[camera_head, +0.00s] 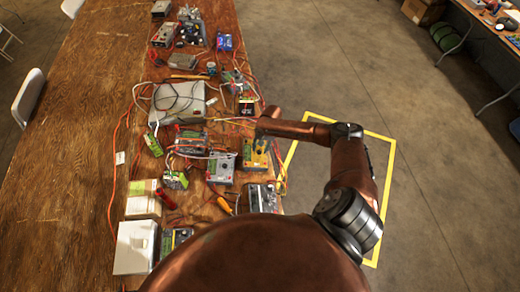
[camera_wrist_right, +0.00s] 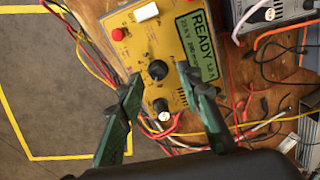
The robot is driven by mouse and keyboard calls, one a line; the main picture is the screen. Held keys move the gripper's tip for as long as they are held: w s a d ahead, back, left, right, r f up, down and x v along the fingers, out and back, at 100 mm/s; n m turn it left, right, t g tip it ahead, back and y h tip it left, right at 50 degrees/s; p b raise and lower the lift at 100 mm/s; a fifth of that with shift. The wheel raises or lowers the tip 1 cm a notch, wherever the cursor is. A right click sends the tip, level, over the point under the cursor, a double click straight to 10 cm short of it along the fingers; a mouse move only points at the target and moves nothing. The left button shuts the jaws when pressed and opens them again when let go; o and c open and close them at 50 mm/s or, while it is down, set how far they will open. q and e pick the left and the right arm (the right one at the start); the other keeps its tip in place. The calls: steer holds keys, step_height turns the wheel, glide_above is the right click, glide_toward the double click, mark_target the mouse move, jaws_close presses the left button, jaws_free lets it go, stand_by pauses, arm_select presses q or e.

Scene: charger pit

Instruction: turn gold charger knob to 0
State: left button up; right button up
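The gold charger (camera_head: 256,154) lies at the table's right edge in the head view, just below my right gripper (camera_head: 262,132). In the right wrist view the gold charger (camera_wrist_right: 136,40) has a green display reading READY, a red button, a white switch, a black knob (camera_wrist_right: 157,70) and a smaller knob (camera_wrist_right: 162,104) with a pale cap. My right gripper (camera_wrist_right: 159,76) is open there, its two green fingers apart, with the black knob between the fingertips in the picture. I cannot tell whether they touch it. My left gripper is not in view.
Other chargers, such as a grey one (camera_head: 221,168), and many loose wires crowd the wooden table (camera_head: 75,150) around the gold charger. White boxes (camera_head: 135,247) stand at the near end. Yellow tape (camera_head: 385,190) marks the floor to the right.

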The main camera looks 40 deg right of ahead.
steer(key=shift+f, duration=0.55)
steer(key=shift+s+f, duration=0.1)
steer(key=shift+f, duration=0.1)
steer(key=shift+c, duration=0.6)
jaws_close()
